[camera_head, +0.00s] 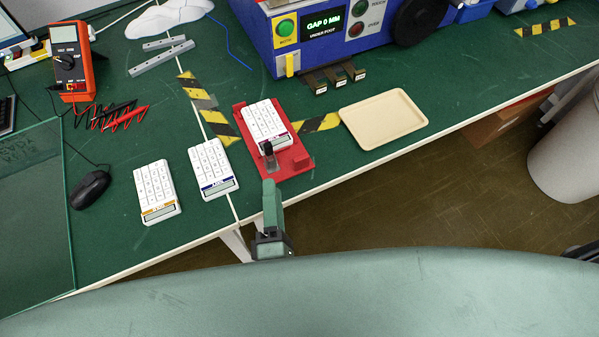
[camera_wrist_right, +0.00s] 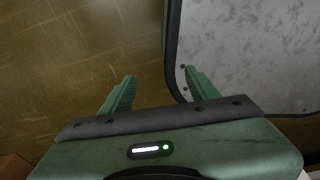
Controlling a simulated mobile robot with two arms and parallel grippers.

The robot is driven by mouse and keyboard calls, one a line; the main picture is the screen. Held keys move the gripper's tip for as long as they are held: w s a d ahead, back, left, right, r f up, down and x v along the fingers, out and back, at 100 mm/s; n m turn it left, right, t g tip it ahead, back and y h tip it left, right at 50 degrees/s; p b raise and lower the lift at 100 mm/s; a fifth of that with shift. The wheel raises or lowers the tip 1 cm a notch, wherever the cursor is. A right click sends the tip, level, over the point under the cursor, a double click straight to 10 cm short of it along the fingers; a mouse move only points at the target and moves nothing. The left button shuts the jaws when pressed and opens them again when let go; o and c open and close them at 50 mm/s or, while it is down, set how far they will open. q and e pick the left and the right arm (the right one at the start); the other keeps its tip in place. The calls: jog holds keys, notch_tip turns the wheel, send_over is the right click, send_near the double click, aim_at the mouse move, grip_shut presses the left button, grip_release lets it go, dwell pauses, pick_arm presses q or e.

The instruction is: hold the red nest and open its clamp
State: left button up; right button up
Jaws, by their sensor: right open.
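The red nest (camera_head: 298,162) lies on the green bench near its front edge and holds a white keypad (camera_head: 265,120). A small dark and grey piece (camera_head: 269,154), perhaps the clamp, stands at the keypad's near end; whether it is open or closed is unclear. My left gripper (camera_head: 269,183) reaches up to the nest's near edge, seen end-on. I cannot tell whether its fingers grip the nest. My right gripper (camera_wrist_right: 160,76) is open and empty in the right wrist view, over the brown floor. It is not seen in the head view.
Two more white keypads (camera_head: 154,188) (camera_head: 211,165) lie left of the nest. A beige tray (camera_head: 383,119) lies to the right. A blue test machine (camera_head: 325,35) stands behind. A multimeter (camera_head: 70,60) and black mouse (camera_head: 90,189) are at left. A grey bin (camera_head: 570,150) stands right.

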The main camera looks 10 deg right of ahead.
jog(key=w+a+r+t+y, duration=0.1)
jog(key=w+a+r+t, duration=0.4)
jog(key=w, duration=0.4)
jog(key=n+t+y, duration=0.1)
jog(key=t+y, duration=0.3)
jog(key=t, duration=0.7)
send_near(302, 162)
jog(key=w, duration=0.2)
pick_arm(q)
jog(key=shift+s+a+r, duration=0.1)
jog(key=shift+s+a, duration=0.05)
jog(key=shift+s, duration=0.25)
pick_arm(e)
jog(key=shift+a+x, duration=0.2)
jog(key=shift+x, duration=3.2)
